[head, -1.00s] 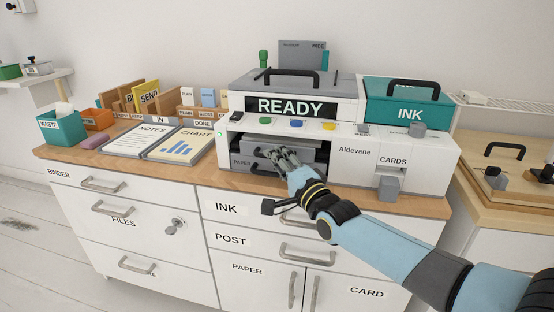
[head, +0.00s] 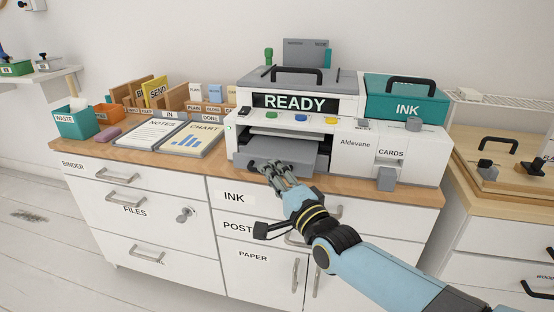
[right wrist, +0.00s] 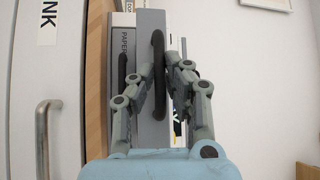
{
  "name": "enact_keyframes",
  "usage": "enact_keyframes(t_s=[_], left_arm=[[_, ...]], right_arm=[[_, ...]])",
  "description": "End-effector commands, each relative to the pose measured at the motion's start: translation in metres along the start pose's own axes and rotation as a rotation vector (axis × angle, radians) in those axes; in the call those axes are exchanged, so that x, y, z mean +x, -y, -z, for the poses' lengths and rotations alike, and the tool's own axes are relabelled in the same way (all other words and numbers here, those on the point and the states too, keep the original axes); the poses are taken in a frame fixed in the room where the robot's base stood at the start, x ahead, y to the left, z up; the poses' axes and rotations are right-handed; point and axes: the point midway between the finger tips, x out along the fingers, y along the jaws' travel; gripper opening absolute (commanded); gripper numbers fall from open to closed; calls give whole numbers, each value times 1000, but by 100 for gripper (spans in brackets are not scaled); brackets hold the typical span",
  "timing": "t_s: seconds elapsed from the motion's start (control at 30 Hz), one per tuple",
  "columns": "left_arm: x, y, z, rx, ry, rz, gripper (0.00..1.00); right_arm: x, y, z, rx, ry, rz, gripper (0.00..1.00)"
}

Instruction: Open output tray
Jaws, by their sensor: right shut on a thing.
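The grey output tray (head: 265,150) sticks out of the front slot of the white printer (head: 345,140). My right gripper (head: 275,169) is at the tray's front, shut on its dark handle. In the right wrist view the black bar handle (right wrist: 158,50) runs between the fingers of my right gripper (right wrist: 166,72), across the grey tray front (right wrist: 148,125). In the head view my fingers hide the handle. My left gripper is not in view.
A PAPER drawer front with its own dark handle (right wrist: 122,72) sits beside the tray in the right wrist view. The teal INK box (head: 405,105) is on the printer's right. A notes board (head: 152,134) and a chart board (head: 193,140) lie left of the printer on the wooden top.

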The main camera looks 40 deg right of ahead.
Motion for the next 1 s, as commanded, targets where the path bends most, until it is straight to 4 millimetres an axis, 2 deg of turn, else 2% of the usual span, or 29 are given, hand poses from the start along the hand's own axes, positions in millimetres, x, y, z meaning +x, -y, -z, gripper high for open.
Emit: enact_keyframes(t_s=[0.3,0.5,0.7,1.0], left_arm=[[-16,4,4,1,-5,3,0],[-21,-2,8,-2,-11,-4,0],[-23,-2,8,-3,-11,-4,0],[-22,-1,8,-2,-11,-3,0]], right_arm=[[-60,15,-59,2,-1,-6,0],[-83,21,-82,1,0,-4,0],[-92,23,-92,0,1,-3,0],[-94,22,-93,-1,1,-3,0]])
